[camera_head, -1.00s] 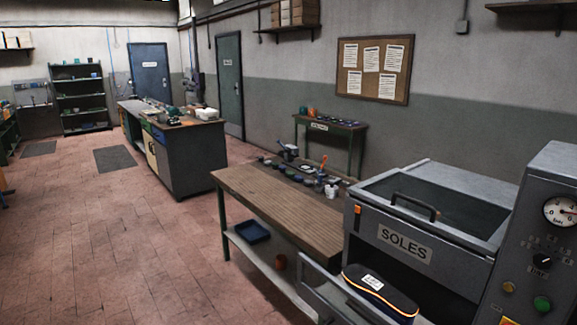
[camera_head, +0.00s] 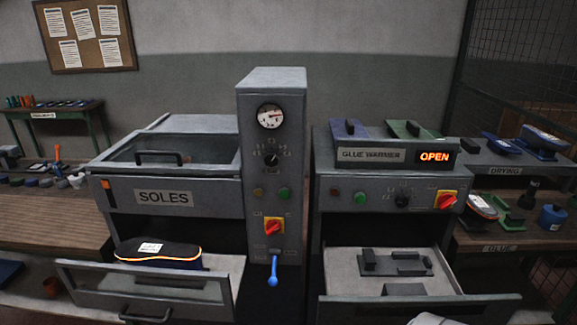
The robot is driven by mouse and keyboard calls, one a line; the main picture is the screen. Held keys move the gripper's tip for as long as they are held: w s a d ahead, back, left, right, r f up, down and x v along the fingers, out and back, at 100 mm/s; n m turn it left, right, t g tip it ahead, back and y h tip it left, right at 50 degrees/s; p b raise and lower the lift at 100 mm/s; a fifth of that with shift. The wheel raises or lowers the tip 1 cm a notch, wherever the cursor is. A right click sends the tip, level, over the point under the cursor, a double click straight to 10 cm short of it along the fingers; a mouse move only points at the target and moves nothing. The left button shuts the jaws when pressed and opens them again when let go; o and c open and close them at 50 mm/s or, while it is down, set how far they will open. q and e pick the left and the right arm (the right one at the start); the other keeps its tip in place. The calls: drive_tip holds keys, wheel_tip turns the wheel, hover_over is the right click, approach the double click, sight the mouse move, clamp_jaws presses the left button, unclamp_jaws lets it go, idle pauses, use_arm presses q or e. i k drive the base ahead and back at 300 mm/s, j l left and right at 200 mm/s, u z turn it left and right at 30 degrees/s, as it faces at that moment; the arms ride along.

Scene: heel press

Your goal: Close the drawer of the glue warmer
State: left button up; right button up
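The glue warmer (camera_head: 330,205) is a grey cabinet with a label, knobs and a lit orange OPEN sign (camera_head: 434,157). Its drawer (camera_head: 345,308) is pulled out below, at the lower right. A dark plate with several dark blocks (camera_head: 395,263) lies inside the drawer, and another dark block (camera_head: 403,289) sits nearer its front. The drawer's front is partly cut off by the bottom edge. A small pale shape at the bottom edge overlaps the drawer front; I cannot tell what it is. Neither of my grippers can be made out.
The SOLES unit (camera_head: 215,195) stands left, with its own drawer (camera_head: 100,275) out and a dark shoe-like piece (camera_head: 158,252) in it. A control column (camera_head: 290,95) with a blue-handled lever (camera_head: 272,272) stands between. Benches with small items flank both units.

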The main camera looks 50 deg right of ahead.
sight(367, 285)
drive_tip(key=z, duration=0.45)
drive_tip(key=k+z, duration=0.1)
drive_tip(key=z, duration=0.8)
drive_tip(key=k+l+z, duration=0.1)
drive_tip(key=z, duration=0.35)
drive_tip(key=l+z, duration=0.1)
drive_tip(key=z, duration=0.35)
